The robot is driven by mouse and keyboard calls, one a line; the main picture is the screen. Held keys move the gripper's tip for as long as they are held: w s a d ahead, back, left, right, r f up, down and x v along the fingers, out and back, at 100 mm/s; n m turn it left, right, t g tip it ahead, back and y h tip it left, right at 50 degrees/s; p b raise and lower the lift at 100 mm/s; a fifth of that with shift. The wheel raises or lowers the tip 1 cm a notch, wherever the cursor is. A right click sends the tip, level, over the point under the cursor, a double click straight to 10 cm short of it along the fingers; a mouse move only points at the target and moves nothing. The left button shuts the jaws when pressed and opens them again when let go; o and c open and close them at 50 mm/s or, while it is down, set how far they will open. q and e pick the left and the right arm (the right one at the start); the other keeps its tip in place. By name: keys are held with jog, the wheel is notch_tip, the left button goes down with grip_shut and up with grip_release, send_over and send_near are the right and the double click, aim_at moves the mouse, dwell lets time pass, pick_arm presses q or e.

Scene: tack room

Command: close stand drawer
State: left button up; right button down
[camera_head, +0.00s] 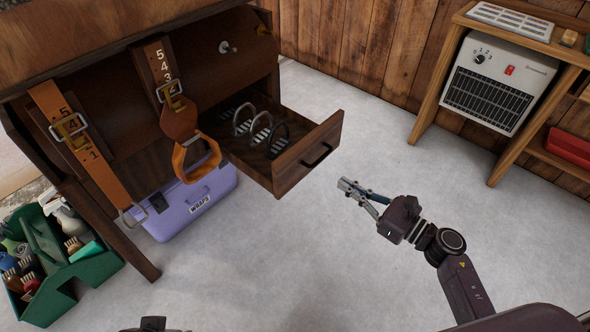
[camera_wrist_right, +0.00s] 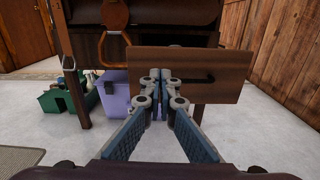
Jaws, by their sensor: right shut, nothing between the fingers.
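The stand drawer (camera_head: 309,159) is pulled out of the dark wooden stand (camera_head: 110,91). Its front has a dark bar handle (camera_head: 317,155) and faces right toward my right gripper. Several metal bits or rings stand inside the open drawer. My right gripper (camera_head: 345,186) is shut and empty, a short way right of and below the drawer front, apart from it in the head view. In the right wrist view the drawer front (camera_wrist_right: 222,72) is straight ahead, and the shut fingertips (camera_wrist_right: 160,76) cover part of it. The fingers of my left gripper do not show.
Leather straps (camera_head: 180,122) hang at the stand's front. A purple box (camera_head: 190,203) and a green caddy (camera_head: 62,260) with brushes and bottles stand on the floor. A heater (camera_head: 498,82) is in a wooden shelf at the upper right. The floor around my right gripper is clear.

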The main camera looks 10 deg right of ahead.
send_near(296, 154)
jog(key=x, duration=0.6)
jog(key=shift+r, duration=0.1)
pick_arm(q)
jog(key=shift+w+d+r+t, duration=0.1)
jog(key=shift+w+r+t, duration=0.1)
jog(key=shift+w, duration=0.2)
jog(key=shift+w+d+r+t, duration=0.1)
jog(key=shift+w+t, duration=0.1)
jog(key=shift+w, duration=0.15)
pick_arm(e)
jog(key=shift+w+a, duration=0.35)
jog(key=shift+w, duration=0.1)
